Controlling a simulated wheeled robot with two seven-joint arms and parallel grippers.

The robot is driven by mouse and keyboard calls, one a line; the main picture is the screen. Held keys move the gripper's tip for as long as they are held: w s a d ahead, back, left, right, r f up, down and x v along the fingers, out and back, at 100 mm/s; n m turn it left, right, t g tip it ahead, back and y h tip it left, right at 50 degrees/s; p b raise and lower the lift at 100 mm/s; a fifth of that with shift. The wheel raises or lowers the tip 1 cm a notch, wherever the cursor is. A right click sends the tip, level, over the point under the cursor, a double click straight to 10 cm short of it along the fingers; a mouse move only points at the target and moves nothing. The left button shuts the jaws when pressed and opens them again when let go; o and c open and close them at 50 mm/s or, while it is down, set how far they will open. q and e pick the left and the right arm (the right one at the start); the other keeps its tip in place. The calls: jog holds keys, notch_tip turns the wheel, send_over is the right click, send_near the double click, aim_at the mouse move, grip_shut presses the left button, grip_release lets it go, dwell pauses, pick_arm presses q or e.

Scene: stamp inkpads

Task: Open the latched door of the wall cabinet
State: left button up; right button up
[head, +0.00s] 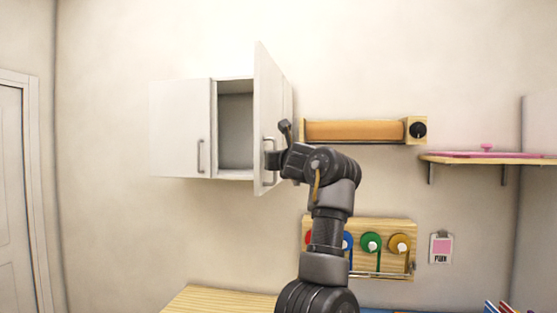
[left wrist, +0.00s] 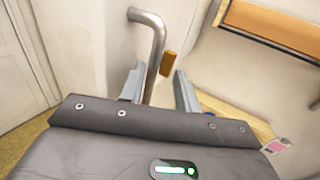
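The white wall cabinet (head: 180,128) hangs on the wall in the head view. Its right door (head: 262,105) stands swung out, showing the grey inside (head: 236,130). A metal bar handle (head: 267,150) is on this door. My left gripper (head: 279,146) is at the handle, right of the door. In the left wrist view, the handle (left wrist: 156,45) reaches between the two fingers of my left gripper (left wrist: 160,85). The fingers are apart, with the bar nearer the left finger and a gap to the right one. My right gripper is not in view.
The cabinet's left door, with its own handle (head: 201,155), is shut. A roll holder (head: 355,131) and a pink-topped shelf (head: 487,158) are on the wall to the right. A board with coloured spools (head: 371,243) hangs below. A wooden worktop (head: 215,300) lies underneath.

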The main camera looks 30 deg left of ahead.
pick_arm(q)
jog(key=b+v, duration=0.5)
jog(key=v, duration=0.5)
jog(key=shift+s+d, duration=0.2)
jog(key=shift+d, duration=0.05)
